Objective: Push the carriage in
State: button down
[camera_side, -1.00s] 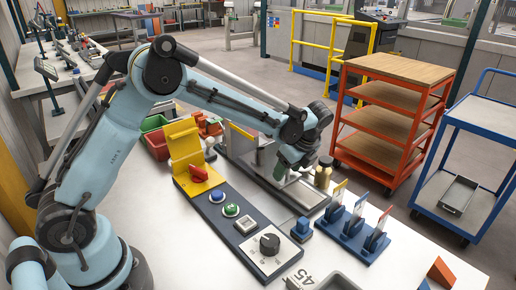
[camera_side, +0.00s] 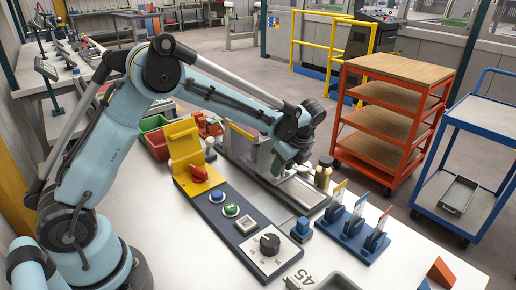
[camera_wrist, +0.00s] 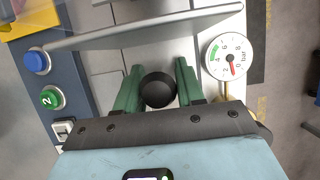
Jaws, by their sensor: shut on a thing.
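My gripper (camera_wrist: 158,80) has green fingers, one on each side of a round black knob (camera_wrist: 158,92) in the wrist view. The fingers are shut on the knob. In the side view my gripper (camera_side: 286,166) reaches down over the grey bender unit behind the control panel. An upright grey metal part of the carriage (camera_side: 264,157) shows just left of the gripper. A long pale bar (camera_wrist: 140,33) crosses above the fingers in the wrist view. My wrist hides most of the knob's surroundings in the side view.
The dark control panel (camera_side: 238,222) with blue and green buttons, a dial and a yellow plate (camera_side: 183,145) lies in front. A brass fitting (camera_side: 323,172) and a pressure gauge (camera_wrist: 228,57) stand right of the gripper. Blue card holders (camera_side: 355,235) are further right.

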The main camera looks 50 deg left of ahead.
jog(key=shift+a, duration=1.2)
jog(key=c, duration=0.8)
grip_release()
jog(key=shift+d+r, duration=0.1)
jog(key=v, duration=1.2)
